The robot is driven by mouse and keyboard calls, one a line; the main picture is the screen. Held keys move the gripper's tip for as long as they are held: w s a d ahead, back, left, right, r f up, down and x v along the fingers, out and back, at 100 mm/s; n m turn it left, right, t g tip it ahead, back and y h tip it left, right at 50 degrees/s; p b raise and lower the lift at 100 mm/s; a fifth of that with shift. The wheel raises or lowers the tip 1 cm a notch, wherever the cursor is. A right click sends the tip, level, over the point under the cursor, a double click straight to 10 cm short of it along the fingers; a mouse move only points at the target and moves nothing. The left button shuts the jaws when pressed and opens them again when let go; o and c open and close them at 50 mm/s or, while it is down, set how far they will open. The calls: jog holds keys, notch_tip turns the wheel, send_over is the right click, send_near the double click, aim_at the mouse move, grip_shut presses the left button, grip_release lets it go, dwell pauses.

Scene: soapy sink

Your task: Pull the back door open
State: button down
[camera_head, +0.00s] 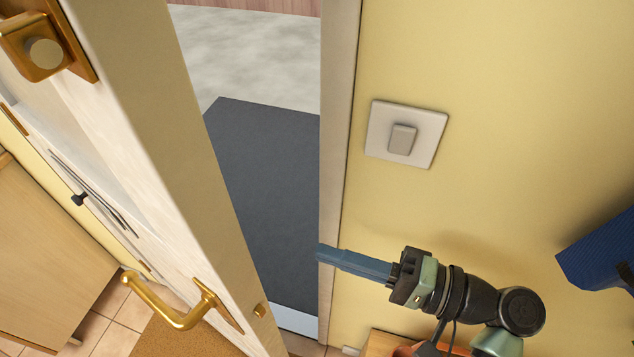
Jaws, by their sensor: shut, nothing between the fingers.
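The back door (190,150) stands partly open, its edge facing me, with a gap between it and the door frame (338,130) on the right. A brass lever handle (165,308) is low on the door's left face, and a brass latch plate (260,310) shows on its edge. My gripper (322,254) is shut and empty. Its blue fingers point left, with the tips at the door frame, to the right of the door edge and apart from the handle. I cannot tell whether the tips touch the frame.
A light switch (404,134) is on the yellow wall above my gripper. A dark mat (265,190) lies beyond the doorway. A brass lock (44,50) is high on the door. A wooden cabinet (50,260) stands at left, and a blue object (600,250) juts in at right.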

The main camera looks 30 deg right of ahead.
jog(key=w+a+p, duration=0.3)
jog(key=a, duration=0.6)
jog(key=shift+w, duration=0.4)
